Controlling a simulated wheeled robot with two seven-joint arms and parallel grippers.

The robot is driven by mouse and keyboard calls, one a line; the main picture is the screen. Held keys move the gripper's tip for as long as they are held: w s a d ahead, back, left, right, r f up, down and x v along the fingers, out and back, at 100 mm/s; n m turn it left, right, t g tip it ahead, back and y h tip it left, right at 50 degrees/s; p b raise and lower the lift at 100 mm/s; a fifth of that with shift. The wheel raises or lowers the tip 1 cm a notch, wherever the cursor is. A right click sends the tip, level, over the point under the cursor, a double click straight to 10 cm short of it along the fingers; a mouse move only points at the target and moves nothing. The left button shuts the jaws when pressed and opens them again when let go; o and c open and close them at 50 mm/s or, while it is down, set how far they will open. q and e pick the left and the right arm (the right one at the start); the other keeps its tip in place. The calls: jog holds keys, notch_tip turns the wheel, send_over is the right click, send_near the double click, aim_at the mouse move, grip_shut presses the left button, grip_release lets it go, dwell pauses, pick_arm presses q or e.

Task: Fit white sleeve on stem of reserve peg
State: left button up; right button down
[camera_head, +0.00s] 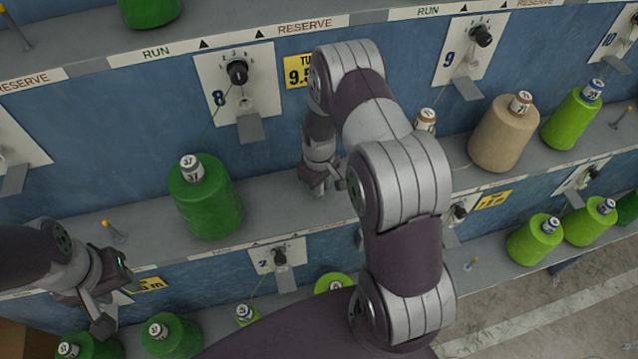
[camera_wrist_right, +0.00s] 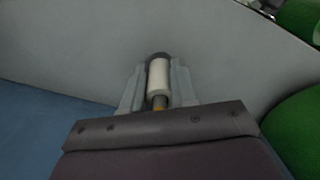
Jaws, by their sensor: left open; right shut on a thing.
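My right gripper (camera_head: 322,186) is low at the middle shelf, between the yellow tag and the dark green cone. In the right wrist view its two fingers are closed on the white sleeve (camera_wrist_right: 158,78), a small pale cylinder. A dark end shows beyond the sleeve, and a dark collar and an orange bit (camera_wrist_right: 158,105) show on its palm side. I cannot tell whether the sleeve is around a peg stem. The reserve peg cannot be made out beside this gripper in the head view. My left gripper (camera_head: 104,318) is open and empty at lower left.
A dark green cone (camera_head: 205,200) stands left of my right gripper; a beige cone (camera_head: 503,135) stands to the right. An orange-tipped peg (camera_head: 108,228) stands near my left arm. Panel 8 (camera_head: 240,95) is behind. Bare shelf (camera_head: 265,195) lies between the dark green cone and my right gripper.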

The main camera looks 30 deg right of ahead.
jog(key=shift+f, duration=0.35)
jog(key=c, duration=0.8)
grip_release()
jog(key=shift+r, duration=0.1)
jog(key=shift+w+r+b, duration=0.1)
jog(key=shift+r+b, duration=0.2)
jog(key=shift+r, duration=0.05)
notch_tip(320, 180, up, 12)
jog(key=shift+f+b, duration=0.1)
jog(key=shift+b, duration=0.85)
